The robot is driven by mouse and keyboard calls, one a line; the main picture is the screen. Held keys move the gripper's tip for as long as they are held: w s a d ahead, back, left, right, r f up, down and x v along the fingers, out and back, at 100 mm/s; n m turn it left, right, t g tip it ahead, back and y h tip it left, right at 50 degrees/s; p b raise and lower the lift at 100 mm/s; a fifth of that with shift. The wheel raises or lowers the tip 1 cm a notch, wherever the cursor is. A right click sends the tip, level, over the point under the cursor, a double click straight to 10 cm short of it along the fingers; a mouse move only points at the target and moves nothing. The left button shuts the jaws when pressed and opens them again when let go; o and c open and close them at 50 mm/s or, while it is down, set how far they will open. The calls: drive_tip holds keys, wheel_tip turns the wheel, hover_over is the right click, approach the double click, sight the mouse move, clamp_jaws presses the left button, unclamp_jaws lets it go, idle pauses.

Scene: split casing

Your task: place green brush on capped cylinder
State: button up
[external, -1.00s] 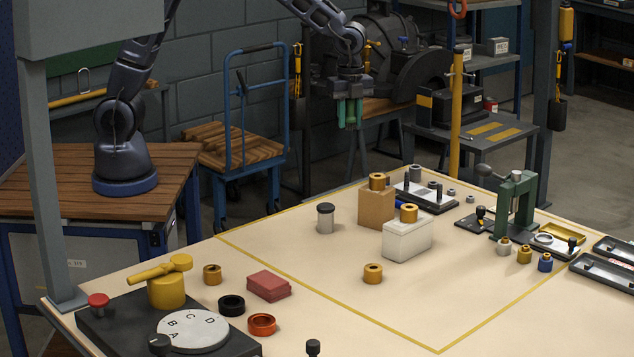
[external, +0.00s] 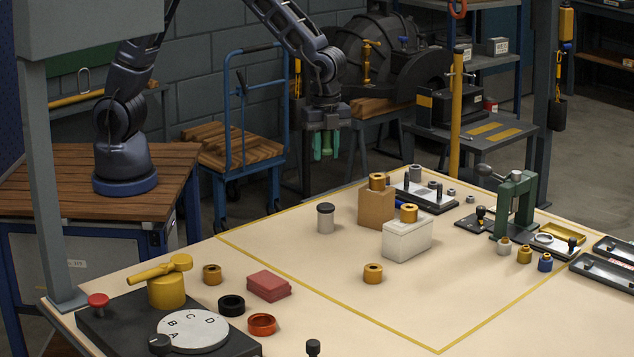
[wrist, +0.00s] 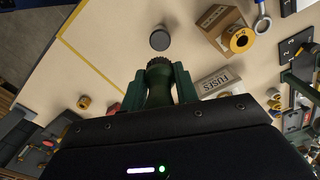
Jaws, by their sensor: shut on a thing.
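The green brush (wrist: 158,88) is between the green fingers of my gripper (wrist: 158,92) in the wrist view, its dark round end pointing away from the wrist. In the external view my gripper (external: 326,146) hangs pointing down, high above the far edge of the table; brush and fingers are hard to tell apart there. The capped cylinder (external: 325,221), a light grey can with a dark cap, stands upright on the table, below the gripper in the picture and apart from it. Its dark top also shows in the wrist view (wrist: 160,38).
Right of the cylinder stand a cardboard box (external: 376,209) and a white fuses box (external: 407,240), each with a brass ring on top. A loose brass ring (external: 373,273) and a red block (external: 268,285) lie nearer. The table around the cylinder is clear.

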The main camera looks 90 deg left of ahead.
sight(326, 205)
wheel_tip(326, 205, down, 12)
drive_tip(key=shift+r, duration=0.25)
idle(0.3)
drive_tip(key=shift+f, duration=0.1)
drive_tip(key=o, duration=1)
